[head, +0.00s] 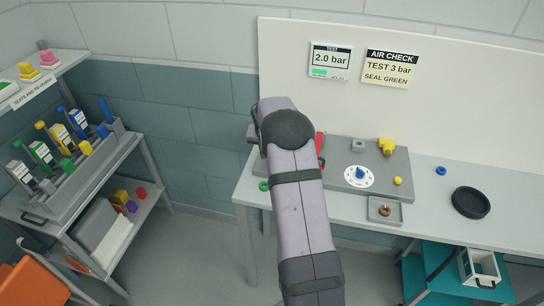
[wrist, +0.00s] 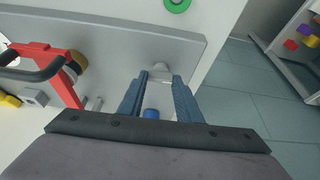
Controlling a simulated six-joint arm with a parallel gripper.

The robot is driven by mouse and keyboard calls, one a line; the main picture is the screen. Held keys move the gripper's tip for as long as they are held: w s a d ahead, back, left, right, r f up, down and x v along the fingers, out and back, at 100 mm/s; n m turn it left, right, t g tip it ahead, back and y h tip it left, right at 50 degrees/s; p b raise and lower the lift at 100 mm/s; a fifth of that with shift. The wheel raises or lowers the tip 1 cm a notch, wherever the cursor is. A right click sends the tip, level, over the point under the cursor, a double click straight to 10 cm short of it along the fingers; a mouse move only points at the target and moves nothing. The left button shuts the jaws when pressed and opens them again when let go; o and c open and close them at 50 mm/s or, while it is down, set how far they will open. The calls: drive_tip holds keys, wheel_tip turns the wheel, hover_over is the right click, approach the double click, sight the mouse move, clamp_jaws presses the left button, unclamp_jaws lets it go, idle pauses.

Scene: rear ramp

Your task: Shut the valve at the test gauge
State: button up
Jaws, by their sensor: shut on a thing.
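The test gauge (head: 330,61) is a white panel on the backboard reading 2.0 bar, with a green patch below the figures. A grey fixture plate (head: 340,160) lies on the bench below it. In the wrist view, my gripper (wrist: 160,84) has its blue fingers closed around a small pale fitting (wrist: 159,97) over the plate's edge. I cannot tell for certain whether the fitting is the valve. In the head view my arm hides the gripper and that end of the plate.
A red lever frame with a black bar (wrist: 60,69) stands left of the fingers in the wrist view. The plate also bears a white dial (head: 348,178) and a yellow fitting (head: 387,148). A green ring (head: 264,186) and a black dish (head: 470,202) lie on the bench.

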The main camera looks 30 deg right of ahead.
idle(0.4)
drive_tip(key=o, duration=1)
drive_tip(key=shift+o, duration=0.2)
drive_tip(key=shift+r, duration=0.1)
drive_tip(key=b+v, duration=0.2)
drive_tip(key=v, duration=0.5)
drive_tip(key=shift+b, duration=0.4)
drive_tip(key=shift+r, duration=0.1)
drive_tip(key=shift+a, duration=0.15)
